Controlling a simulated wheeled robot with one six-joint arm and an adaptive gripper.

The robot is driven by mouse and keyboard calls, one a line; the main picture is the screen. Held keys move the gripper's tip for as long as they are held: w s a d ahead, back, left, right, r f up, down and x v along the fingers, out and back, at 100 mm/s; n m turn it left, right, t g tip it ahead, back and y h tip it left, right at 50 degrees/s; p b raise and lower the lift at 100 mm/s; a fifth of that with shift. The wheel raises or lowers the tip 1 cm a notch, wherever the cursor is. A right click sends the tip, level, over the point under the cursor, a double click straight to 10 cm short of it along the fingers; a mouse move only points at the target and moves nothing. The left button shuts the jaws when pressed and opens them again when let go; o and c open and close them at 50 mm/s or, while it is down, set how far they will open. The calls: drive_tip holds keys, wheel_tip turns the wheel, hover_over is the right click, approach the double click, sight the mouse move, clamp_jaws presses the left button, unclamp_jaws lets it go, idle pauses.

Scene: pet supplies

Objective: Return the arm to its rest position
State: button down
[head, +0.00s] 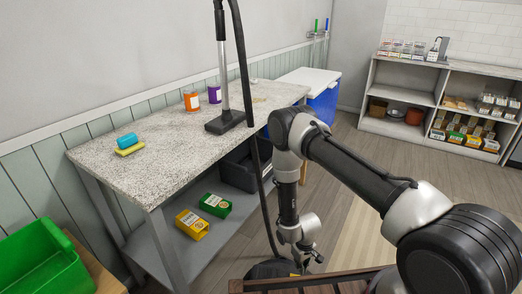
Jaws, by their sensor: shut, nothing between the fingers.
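My gripper (313,258) hangs at the end of the arm, low over the floor right of the table. It is small and dark in the picture, with its fingers shut and nothing held. It is apart from the table.
The speckled table (165,155) holds orange (191,101) and purple (214,95) containers, a yellow sponge (130,151) and a pole (223,85). A black hose (258,180) hangs near my arm.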

drive_tip(key=s+d+r+g+h, duration=0.2)
drive_tip(key=s+d+r+g, duration=0.2)
drive_tip(key=s, duration=0.5)
wheel_tip(320, 180, up, 35)
drive_tip(key=w+d+m, duration=0.2)
drive_tip(key=d, duration=0.1)
drive_tip(key=s+d+r+m+t, duration=0.1)
drive_tip(key=s+d+r+t, duration=0.1)
drive_tip(key=r, duration=0.7)
drive_tip(key=s+d+r+m+t+y, duration=0.1)
drive_tip(key=s+d+r+t, duration=0.2)
drive_tip(key=s+r, duration=0.3)
drive_tip(key=s+d+r+t+y, duration=0.1)
drive_tip(key=s+d+r+t, duration=0.1)
drive_tip(key=r, duration=1.1)
drive_tip(key=shift+s+d+r+m+t, duration=0.25)
drive_tip(key=shift+s+d+m+t, duration=0.15)
drive_tip(key=shift+s+t, duration=0.45)
